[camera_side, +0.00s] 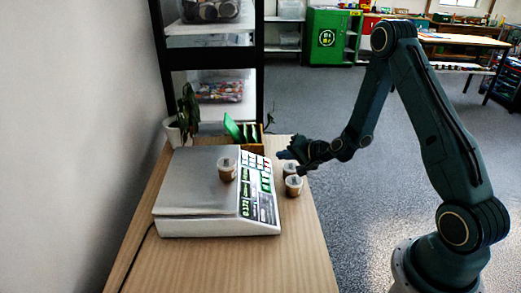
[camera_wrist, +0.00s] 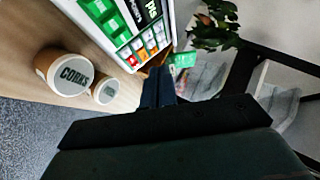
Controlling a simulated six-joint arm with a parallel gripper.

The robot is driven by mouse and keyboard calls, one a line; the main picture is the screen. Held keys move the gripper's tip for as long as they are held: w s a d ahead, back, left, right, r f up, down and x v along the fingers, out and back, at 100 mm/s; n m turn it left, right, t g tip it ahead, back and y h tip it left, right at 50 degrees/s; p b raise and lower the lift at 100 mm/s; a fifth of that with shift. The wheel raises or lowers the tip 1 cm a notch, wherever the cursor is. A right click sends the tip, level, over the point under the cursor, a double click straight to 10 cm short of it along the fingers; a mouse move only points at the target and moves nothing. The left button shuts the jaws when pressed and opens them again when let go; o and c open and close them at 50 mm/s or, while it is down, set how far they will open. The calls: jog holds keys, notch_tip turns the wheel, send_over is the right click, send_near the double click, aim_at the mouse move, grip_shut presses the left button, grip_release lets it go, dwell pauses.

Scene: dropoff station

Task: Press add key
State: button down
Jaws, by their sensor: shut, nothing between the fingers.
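A scale (camera_side: 195,178) with a silver plate stands on the wooden table in the side view. Its panel of displays and keys (camera_side: 258,190) faces right; green, white and red keys (camera_wrist: 148,44) show in the wrist view. The key labels are too small to read, so I cannot tell which is the add key. My gripper (camera_side: 281,155) is shut and empty, above and just right of the panel's far end. Its dark fingers (camera_wrist: 158,86) appear below the keys in the wrist view, apparently apart from them.
A small jar (camera_side: 227,170) sits on the scale plate. Two lidded jars (camera_side: 293,186) stand right of the scale, below my gripper; one reads "CORKS" (camera_wrist: 72,76). A box with green cards (camera_side: 245,135) and a potted plant (camera_side: 186,118) stand behind. The table's front is clear.

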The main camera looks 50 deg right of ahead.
jog(key=shift+w+a+f, duration=0.4)
jog(key=shift+f, duration=0.9)
jog(key=shift+w+a+f, duration=0.4)
jog(key=shift+w+f, duration=0.05)
jog(key=shift+f, duration=0.85)
jog(key=shift+w+a+f, duration=0.4)
jog(key=shift+f, duration=0.9)
jog(key=shift+w+a+f, duration=0.2)
jog(key=shift+a+f, duration=0.05)
jog(key=shift+f, duration=0.5)
dwell(0.4)
jog(key=shift+d+r, duration=0.1)
jog(key=shift+r, duration=0.1)
jog(key=shift+s+d+r, duration=0.15)
jog(key=shift+s+r, duration=0.1)
jog(key=shift+r, duration=0.3)
jog(key=shift+r, duration=0.15)
jog(key=r, duration=0.1)
jog(key=s+d+r, duration=0.1)
jog(key=r, duration=0.2)
jog(key=shift+s+d+r, duration=0.15)
jog(key=shift+s+d, duration=0.05)
dwell(0.5)
jog(key=shift+r, duration=0.1)
dwell(0.5)
